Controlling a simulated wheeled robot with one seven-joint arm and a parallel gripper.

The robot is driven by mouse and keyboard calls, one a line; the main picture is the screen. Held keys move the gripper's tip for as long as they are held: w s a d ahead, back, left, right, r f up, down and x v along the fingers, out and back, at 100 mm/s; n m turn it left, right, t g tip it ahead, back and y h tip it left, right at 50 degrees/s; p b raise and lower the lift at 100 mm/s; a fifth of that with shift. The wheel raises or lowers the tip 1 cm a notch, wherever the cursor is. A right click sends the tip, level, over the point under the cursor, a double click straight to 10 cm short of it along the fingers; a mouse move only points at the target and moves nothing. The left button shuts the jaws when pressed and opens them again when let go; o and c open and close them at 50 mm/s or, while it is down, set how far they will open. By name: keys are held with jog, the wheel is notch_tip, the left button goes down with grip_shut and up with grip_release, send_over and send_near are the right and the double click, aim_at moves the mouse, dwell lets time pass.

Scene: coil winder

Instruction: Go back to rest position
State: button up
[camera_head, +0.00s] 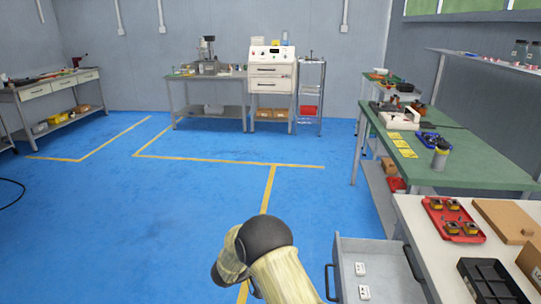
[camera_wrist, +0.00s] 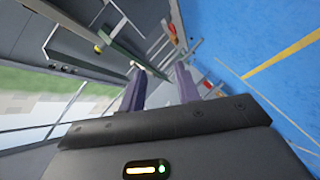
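My gripper (camera_wrist: 161,67) shows in the wrist view with its two purple-grey fingers apart and nothing between them. The wrist view is tilted, with grey wall, shelving and blue floor beyond the fingers. In the head view my arm rises from the bottom centre over the blue floor, with a black rounded joint uppermost. The gripper itself cannot be made out in the head view.
An open grey drawer (camera_head: 383,268) with white items juts out right of my arm, beside a bench holding a red tray (camera_head: 453,219) and black tray (camera_head: 491,283). A green-topped bench (camera_head: 470,164) stands behind.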

notch_tip(320, 180, up, 11)
jog(key=d+t+y, duration=0.2)
jog(key=d+y, duration=0.1)
jog(key=y, duration=0.7)
jog(key=s+d+m+g+y, duration=0.1)
jog(key=s+d+g, duration=0.35)
jog(key=s, duration=1.05)
jog(key=s+d+m+g, duration=0.1)
jog(key=s+d+g, duration=0.35)
jog(key=s, duration=0.95)
notch_tip(320, 180, up, 25)
jog(key=p, duration=2.5)
jog(key=shift+s+d+r+t, duration=0.2)
jog(key=shift+d+t, duration=0.05)
jog(key=shift+t, duration=0.15)
jog(key=shift+d, duration=0.1)
